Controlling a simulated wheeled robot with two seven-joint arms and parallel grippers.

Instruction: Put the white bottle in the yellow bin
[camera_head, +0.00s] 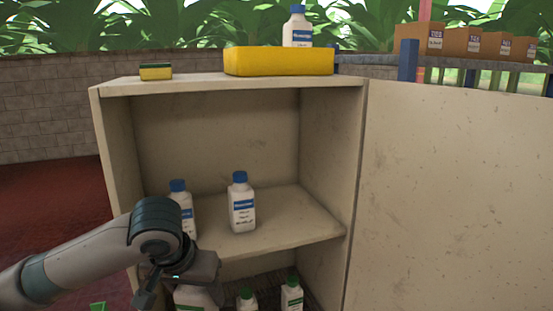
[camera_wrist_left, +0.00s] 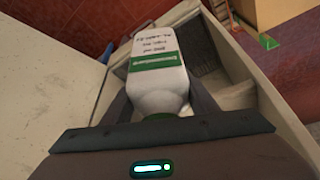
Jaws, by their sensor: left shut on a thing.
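My left gripper (camera_head: 165,290) is low at the front left of the cabinet, in front of its lower compartment. It is shut on a white bottle with a green label and green cap (camera_wrist_left: 158,60), held near its cap end. In the head view part of a white bottle (camera_head: 194,297) shows just below the gripper. The yellow bin (camera_head: 278,63) sits on the cabinet top. A white bottle with a blue cap (camera_head: 297,30) stands upright in it, its lower part hidden by the bin wall. My right gripper is not in view.
Two blue-capped white bottles stand on the middle shelf (camera_head: 285,220), one (camera_head: 241,205) near the centre. Two green-capped bottles (camera_head: 291,296) stand in the lower compartment. A sponge (camera_head: 156,72) lies on the cabinet top. An open door panel (camera_head: 450,190) fills the right side.

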